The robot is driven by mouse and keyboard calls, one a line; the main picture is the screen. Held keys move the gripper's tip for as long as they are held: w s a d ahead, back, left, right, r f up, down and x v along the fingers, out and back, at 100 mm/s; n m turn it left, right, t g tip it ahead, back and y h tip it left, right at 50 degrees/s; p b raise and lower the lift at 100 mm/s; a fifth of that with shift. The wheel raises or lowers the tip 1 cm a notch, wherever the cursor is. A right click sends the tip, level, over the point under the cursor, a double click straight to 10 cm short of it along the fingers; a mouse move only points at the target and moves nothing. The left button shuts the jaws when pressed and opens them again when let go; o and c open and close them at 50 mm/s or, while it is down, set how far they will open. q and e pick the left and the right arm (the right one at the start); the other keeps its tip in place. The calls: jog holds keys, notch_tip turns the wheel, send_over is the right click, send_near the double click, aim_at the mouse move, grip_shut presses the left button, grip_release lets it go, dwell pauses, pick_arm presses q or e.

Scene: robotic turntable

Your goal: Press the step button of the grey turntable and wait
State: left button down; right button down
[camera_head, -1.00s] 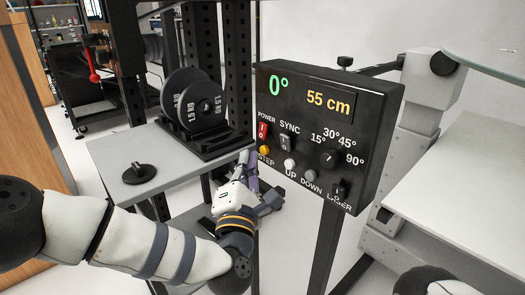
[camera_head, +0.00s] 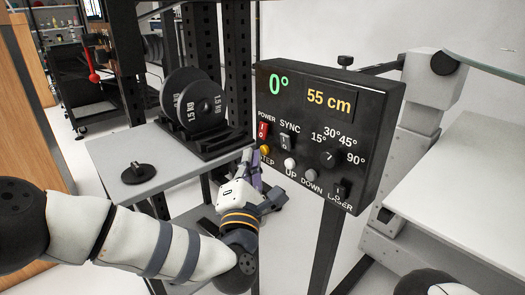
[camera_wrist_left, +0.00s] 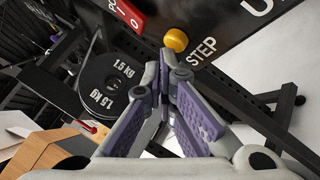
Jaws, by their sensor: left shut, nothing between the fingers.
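The black control box (camera_head: 330,95) shows "0°" and "55 cm" on its front. The yellow step button (camera_head: 265,149) sits at its lower left, above the STEP label, and also shows in the left wrist view (camera_wrist_left: 176,40). My left gripper (camera_head: 252,158) is shut and empty, its fingertips just below and left of the button. In the left wrist view the shut fingertips (camera_wrist_left: 165,62) point at the box, close to the yellow button; I cannot tell whether they touch it. The grey turntable cannot be made out for certain. My right gripper is not in view.
The red power switch (camera_head: 263,130) is just above the step button, and the white UP button (camera_head: 290,164) is to its right. Weight plates (camera_head: 200,112) stand on a grey shelf (camera_head: 185,162) at the left. A white table (camera_head: 465,190) is at the right.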

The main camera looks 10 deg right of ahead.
pick_arm(q)
jog(key=shift+w+d, duration=0.2)
jog(key=shift+d, duration=0.1)
dwell(0.4)
jog(key=shift+s+a+p, duration=0.3)
jog(key=shift+s+a, duration=0.15)
jog(key=shift+a, duration=0.2)
jog(key=s+a+p, duration=0.1)
jog(key=a, duration=0.1)
jog(key=s+a+p, duration=0.2)
dwell(0.6)
